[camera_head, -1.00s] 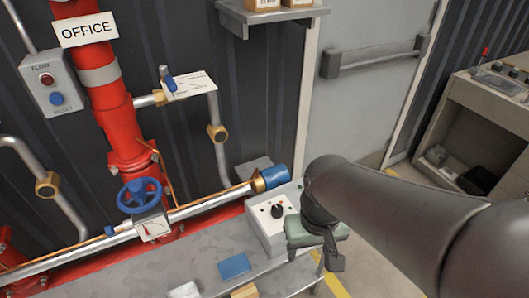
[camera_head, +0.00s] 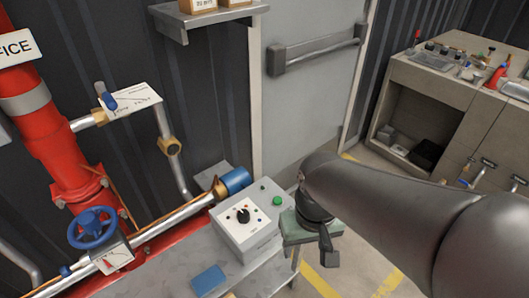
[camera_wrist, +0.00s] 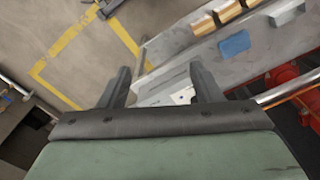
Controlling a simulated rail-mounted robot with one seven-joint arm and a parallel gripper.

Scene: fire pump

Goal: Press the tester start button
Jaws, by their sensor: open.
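The tester is a pale grey box (camera_head: 246,236) on the metal bench, with a black dial, small coloured dots and a green button (camera_head: 277,201) on its top face. Part of a light panel, which looks like the tester, shows between the fingers in the wrist view (camera_wrist: 180,97); no green button is visible there. My gripper (camera_head: 330,258) is just right of the box in the head view, pointing down and apart from the button. In the wrist view my gripper (camera_wrist: 160,70) has its two dark fingers spread, with nothing held between them.
The bench (camera_head: 180,262) carries a blue block (camera_head: 208,280). A red pipe with a blue handwheel (camera_head: 93,228) stands left. A blue-ended pipe (camera_head: 234,181) lies behind the tester. A grey door (camera_head: 310,100) and a cluttered workbench (camera_head: 445,85) stand behind and right.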

